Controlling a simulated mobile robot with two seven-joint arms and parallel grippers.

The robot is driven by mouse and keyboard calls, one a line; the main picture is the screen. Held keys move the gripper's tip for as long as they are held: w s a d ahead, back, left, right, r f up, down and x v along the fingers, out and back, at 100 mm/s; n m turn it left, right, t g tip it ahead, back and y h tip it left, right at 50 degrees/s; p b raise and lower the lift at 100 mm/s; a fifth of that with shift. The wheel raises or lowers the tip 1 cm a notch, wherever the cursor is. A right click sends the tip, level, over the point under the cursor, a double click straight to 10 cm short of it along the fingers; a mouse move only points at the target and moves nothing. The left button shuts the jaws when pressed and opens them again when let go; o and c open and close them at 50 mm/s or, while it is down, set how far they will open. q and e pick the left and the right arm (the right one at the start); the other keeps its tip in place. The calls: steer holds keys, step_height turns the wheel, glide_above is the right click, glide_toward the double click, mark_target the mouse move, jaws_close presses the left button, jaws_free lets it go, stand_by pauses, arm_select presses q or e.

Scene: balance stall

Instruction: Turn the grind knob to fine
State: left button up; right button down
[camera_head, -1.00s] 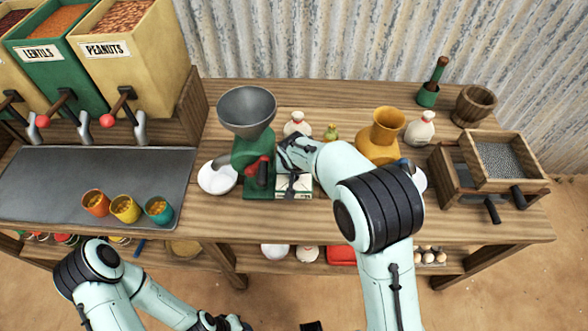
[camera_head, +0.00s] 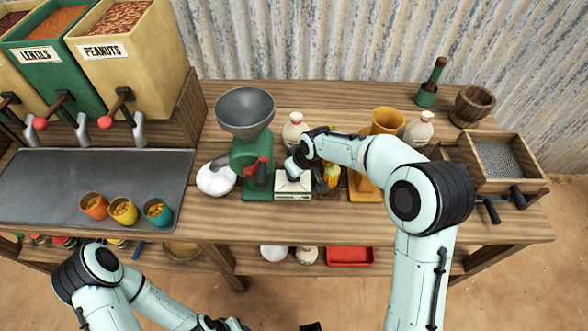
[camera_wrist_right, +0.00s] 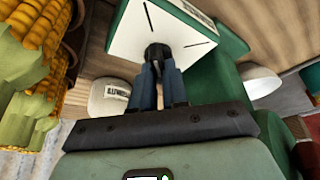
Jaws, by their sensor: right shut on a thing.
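The green grinder (camera_head: 250,150) with a grey hopper (camera_head: 246,110) and a red-tipped crank stands in the middle of the table. At its right side is a white-faced box (camera_head: 294,188); its white face with dark tick marks (camera_wrist_right: 185,22) fills the top of the right wrist view. The dark grind knob (camera_wrist_right: 157,50) sticks out of this face. My right gripper (camera_wrist_right: 160,72) is shut on the knob, which its fingers partly hide. The knob's pointer direction cannot be read. My left gripper is at best a dark piece at the bottom edge (camera_head: 222,323), its jaws unclear.
A white bowl (camera_head: 215,180) sits left of the grinder. Corn cobs (camera_wrist_right: 35,60) stand close beside my right gripper. White sacks (camera_head: 294,130) and a yellow grinder (camera_head: 386,124) are nearby. Three filled cups (camera_head: 124,211) stand on the grey tray (camera_head: 60,180).

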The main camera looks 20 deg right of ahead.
steer(key=shift+n, duration=0.3)
steer(key=c, duration=1.1)
jaws_free()
steer(key=shift+c, duration=0.2)
steer(key=v, duration=1.3)
steer(key=shift+d+r, duration=0.2)
